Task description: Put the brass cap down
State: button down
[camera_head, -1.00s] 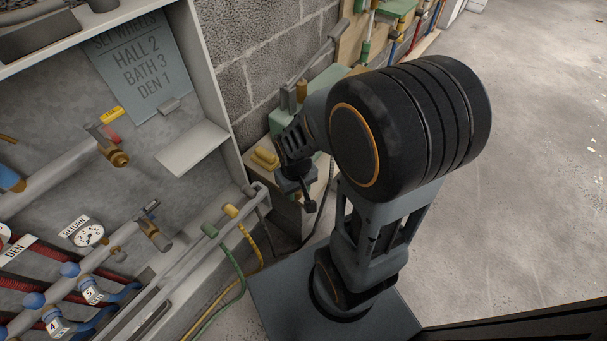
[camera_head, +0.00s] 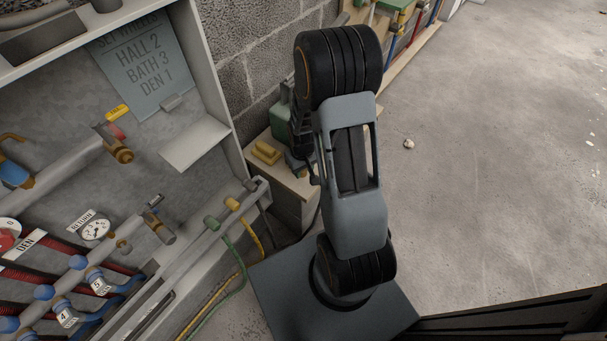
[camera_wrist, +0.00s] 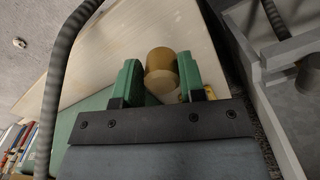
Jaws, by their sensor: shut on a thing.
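The brass cap (camera_wrist: 162,70) is a short golden cylinder in the wrist view. My gripper (camera_wrist: 159,75) has green fingers on both sides of it and is shut on it. Behind the cap is a pale wooden top (camera_wrist: 118,45); I cannot tell whether the cap touches it. In the head view my arm hides the cap and most of my gripper. The wooden top of a small bench (camera_head: 290,183) shows there beside my arm.
A yellow block (camera_head: 265,152) lies on the bench, with a green box (camera_head: 281,122) behind it. An open wall cabinet (camera_head: 222,140) with pipes and gauges stands left. In the wrist view a ribbed hose (camera_wrist: 58,75) crosses at left.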

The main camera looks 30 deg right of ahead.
aim_at(303, 174)
jog(key=shift+w+d+f, duration=0.2)
jog(key=shift+w+f, duration=0.05)
jog(key=shift+f, duration=0.2)
jog(key=shift+w+f+b, duration=0.1)
jog(key=shift+f+b, duration=0.6)
jog(key=shift+f, duration=0.85)
jog(key=shift+f, duration=0.1)
jog(key=c, duration=0.7)
grip_release()
